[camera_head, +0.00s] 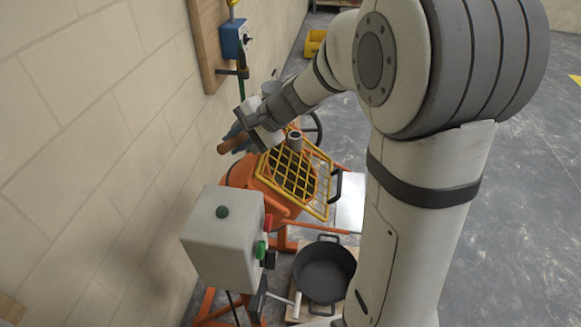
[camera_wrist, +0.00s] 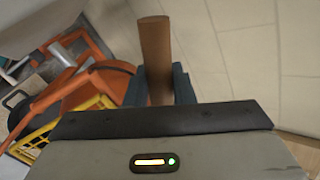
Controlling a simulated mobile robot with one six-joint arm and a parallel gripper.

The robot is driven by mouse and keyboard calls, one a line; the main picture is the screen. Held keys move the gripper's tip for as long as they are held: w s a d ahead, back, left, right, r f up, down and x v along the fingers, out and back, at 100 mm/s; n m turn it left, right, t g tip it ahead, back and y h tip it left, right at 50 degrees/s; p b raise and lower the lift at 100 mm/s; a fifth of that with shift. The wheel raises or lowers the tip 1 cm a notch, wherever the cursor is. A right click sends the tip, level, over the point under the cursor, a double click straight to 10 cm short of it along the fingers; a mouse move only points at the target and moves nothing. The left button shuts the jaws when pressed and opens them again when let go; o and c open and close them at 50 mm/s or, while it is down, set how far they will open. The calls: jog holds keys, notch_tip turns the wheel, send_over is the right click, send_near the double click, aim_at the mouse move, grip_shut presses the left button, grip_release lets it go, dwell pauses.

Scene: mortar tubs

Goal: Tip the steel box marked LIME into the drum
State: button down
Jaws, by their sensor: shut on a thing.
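My gripper (camera_head: 238,134) is shut on a brown wooden handle (camera_head: 233,144), beside the wall and above the left side of the mixer drum. In the wrist view the handle (camera_wrist: 155,48) stands out between the two dark fingers. What the handle belongs to is hidden. The orange drum (camera_head: 240,174) has a yellow grid guard (camera_head: 318,197) over its dark mouth. The drum also shows at the left of the wrist view (camera_wrist: 108,78). A small grey cylinder (camera_head: 295,141) shows at the grid's upper edge. I see no LIME marking and cannot pick out the steel box.
A pale control box (camera_head: 222,238) with red and green buttons stands in front of the drum. A black tub (camera_head: 325,270) sits low beside the mixer's orange frame. The block wall (camera_head: 90,130) is close on the left, with a board (camera_head: 207,45) and blue fitting (camera_head: 234,40).

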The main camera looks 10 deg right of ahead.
jog(key=shift+s+d+r, duration=0.1)
jog(key=shift+d+r, duration=0.05)
jog(key=shift+d+r+b, duration=0.1)
jog(key=shift+b, duration=0.2)
jog(key=shift+d+r+y, duration=0.2)
jog(key=shift+y, duration=0.2)
jog(key=shift+s+d+r+b, duration=0.1)
jog(key=shift+d+r+b, duration=0.1)
jog(key=shift+b, duration=0.2)
jog(key=shift+d+f+t+y+b, duration=0.1)
jog(key=shift+d+t+y+b, duration=0.4)
jog(key=shift+y+b, duration=0.6)
jog(key=shift+s+d+r+y+b, duration=0.2)
jog(key=shift+d+r+y+b, duration=0.4)
jog(key=shift+y, duration=0.2)
jog(key=shift+s+d+r+m+t+y+b, duration=0.15)
jog(key=shift+d+r+t+y+b, duration=0.2)
jog(key=shift+b, duration=0.45)
jog(key=shift+d+r+m+t+y+b, duration=0.15)
jog(key=shift+d+y+b, duration=0.25)
jog(key=shift+b, duration=0.35)
